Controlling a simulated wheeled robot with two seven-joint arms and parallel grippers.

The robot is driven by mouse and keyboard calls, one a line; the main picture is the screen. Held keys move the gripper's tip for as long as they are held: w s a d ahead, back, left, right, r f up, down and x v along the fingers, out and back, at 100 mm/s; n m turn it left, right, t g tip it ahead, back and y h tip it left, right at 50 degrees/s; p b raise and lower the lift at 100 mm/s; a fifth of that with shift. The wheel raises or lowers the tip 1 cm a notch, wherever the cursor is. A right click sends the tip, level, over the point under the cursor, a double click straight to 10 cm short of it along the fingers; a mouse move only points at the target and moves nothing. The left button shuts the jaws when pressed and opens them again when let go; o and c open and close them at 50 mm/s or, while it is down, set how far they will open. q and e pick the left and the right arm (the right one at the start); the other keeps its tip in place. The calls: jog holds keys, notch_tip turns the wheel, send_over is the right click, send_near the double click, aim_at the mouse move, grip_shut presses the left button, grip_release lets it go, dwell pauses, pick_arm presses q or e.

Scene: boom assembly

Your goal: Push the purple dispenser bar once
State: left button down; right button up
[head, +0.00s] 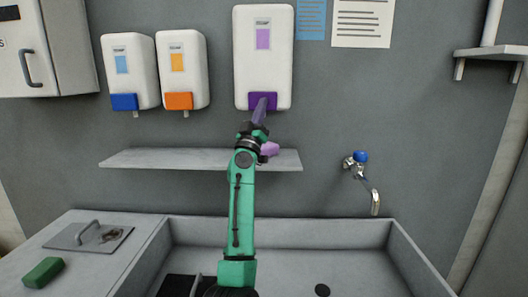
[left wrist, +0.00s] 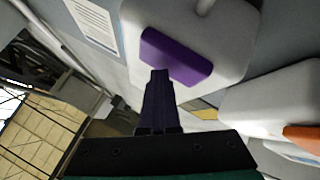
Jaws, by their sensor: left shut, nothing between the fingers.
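The purple dispenser bar (head: 257,101) sits at the bottom of the tall white dispenser (head: 263,50) on the wall. It also shows as a purple block in the left wrist view (left wrist: 180,57). My left gripper (head: 263,105) is shut and empty, with its dark purple fingers at the bar in the head view. In the left wrist view the fingertips (left wrist: 160,73) overlap the bar's lower edge; I cannot tell whether they touch it. My right gripper is not in view.
Blue-bar (head: 124,102) and orange-bar (head: 179,101) dispensers hang to the left. A grey shelf (head: 125,158) juts out below. A tap (head: 361,164) is at right over a sink (head: 330,233). A green sponge (head: 43,272) lies on the counter at left.

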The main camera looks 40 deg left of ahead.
pick_arm(q)
jog(key=shift+s+d+p, duration=0.35)
jog(key=shift+s+d, duration=0.05)
jog(key=shift+f, duration=0.15)
jog(key=shift+s, duration=0.1)
jog(key=s+d+p, duration=0.3)
jog(key=s, duration=0.1)
jog(key=shift+s+d, duration=0.35)
jog(key=shift+s, duration=0.05)
dwell(0.4)
